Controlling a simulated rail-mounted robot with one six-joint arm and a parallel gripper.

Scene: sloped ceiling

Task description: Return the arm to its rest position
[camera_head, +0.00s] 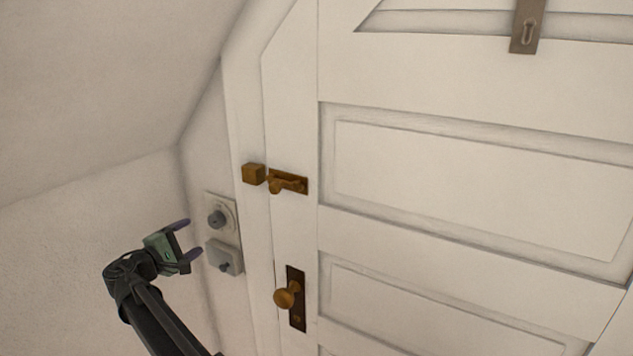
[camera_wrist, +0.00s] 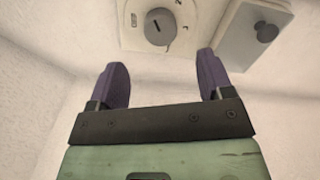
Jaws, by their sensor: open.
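My gripper (camera_head: 187,241) is at the lower left in the head view, raised in front of the wall beside the door. Its two purple fingers are apart with nothing between them. The wrist view shows the same open fingers (camera_wrist: 163,80) pointing toward a plate with a round grey knob (camera_wrist: 158,26). I cannot tell the exact gap between the fingertips and the plate. My arm comes up from the bottom edge of the head view, bent at the wrist.
A white panelled door (camera_head: 470,190) fills the right side. It has a brass latch (camera_head: 288,182) and a brass door knob (camera_head: 286,298). A dial plate (camera_head: 220,216) and a switch box (camera_head: 225,257) are on the wall close to my gripper. The ceiling (camera_head: 100,80) slopes at upper left.

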